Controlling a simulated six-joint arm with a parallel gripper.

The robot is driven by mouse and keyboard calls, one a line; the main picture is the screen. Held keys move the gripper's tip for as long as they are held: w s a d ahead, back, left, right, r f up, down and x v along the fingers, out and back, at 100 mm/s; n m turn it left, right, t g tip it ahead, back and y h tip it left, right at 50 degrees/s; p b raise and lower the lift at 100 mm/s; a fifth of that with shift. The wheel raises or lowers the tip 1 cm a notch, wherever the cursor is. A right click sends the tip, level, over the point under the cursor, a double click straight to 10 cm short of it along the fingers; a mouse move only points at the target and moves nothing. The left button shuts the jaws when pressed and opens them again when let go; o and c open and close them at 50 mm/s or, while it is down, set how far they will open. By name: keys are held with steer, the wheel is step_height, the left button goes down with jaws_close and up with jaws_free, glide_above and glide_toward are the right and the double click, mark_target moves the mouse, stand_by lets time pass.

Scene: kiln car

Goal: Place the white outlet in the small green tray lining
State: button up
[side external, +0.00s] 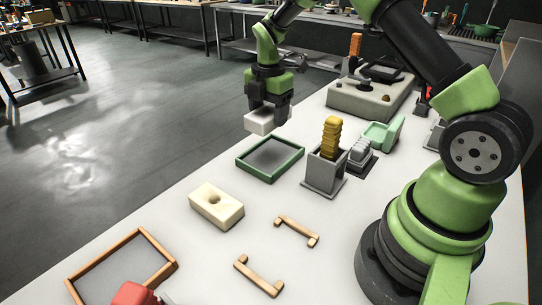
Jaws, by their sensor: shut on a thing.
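A white block (261,123), which I take as the white outlet, is held in my gripper (270,108). My gripper points down and is shut on it. The block hangs near the table's far left edge, above and behind the small green tray (293,160). The tray has a green rim and a grey lining (270,155). The lining is bare. The block looks apart from the tray, with its underside hidden.
A grey holder (322,174) with a yellow-handled tool stands right of the green tray. A cream block with a hole (217,205), two wooden handles (297,231) and an orange-framed tray (125,265) lie nearer. A grey machine (370,98) stands behind.

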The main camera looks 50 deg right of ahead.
mark_target(271, 156)
steer(key=shift+w+d+f, duration=0.1)
steer(key=shift+d+f, duration=0.05)
steer(key=shift+d, duration=0.35)
step_height(271, 156, down, 10)
steer(key=shift+r, duration=0.2)
steer(key=shift+f, duration=0.15)
steer(key=o, duration=0.9)
